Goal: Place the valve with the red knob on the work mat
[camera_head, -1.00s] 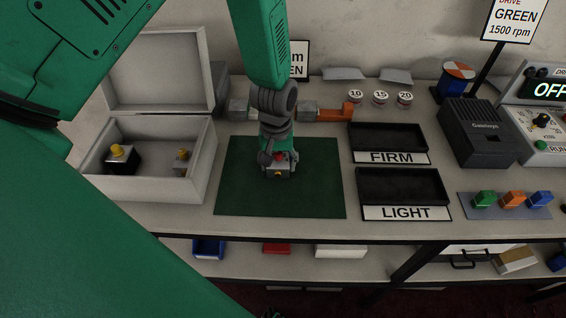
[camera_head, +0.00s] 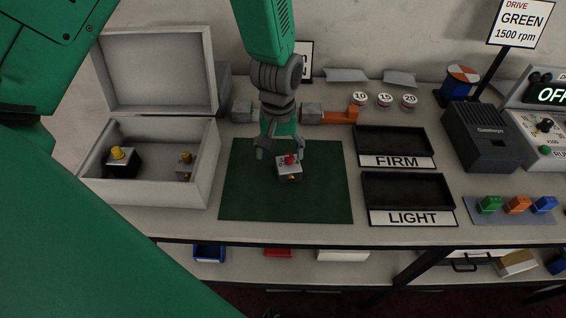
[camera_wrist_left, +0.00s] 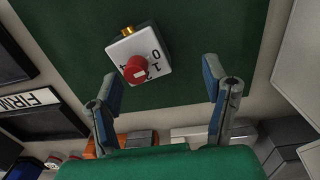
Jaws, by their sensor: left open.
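The valve with the red knob (camera_head: 289,170) is a small light box with a brass fitting. It rests upright on the dark green work mat (camera_head: 245,200), near its middle. In the left wrist view the valve (camera_wrist_left: 150,60) shows its red knob, its numbered white face and the brass fitting. My left gripper (camera_head: 281,150) is over the mat just behind the valve. Its two fingers (camera_wrist_left: 166,98) are spread wide, with nothing between the tips, and the valve lies beyond them, apart from both. My right gripper is not in view.
An open white case (camera_head: 205,170) on the left holds two parts with yellow knobs. Black trays marked FIRM (camera_head: 390,142) and LIGHT (camera_head: 405,190) stand right of the mat. A grey and orange tool (camera_head: 335,117) lies behind it. The mat's front is clear.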

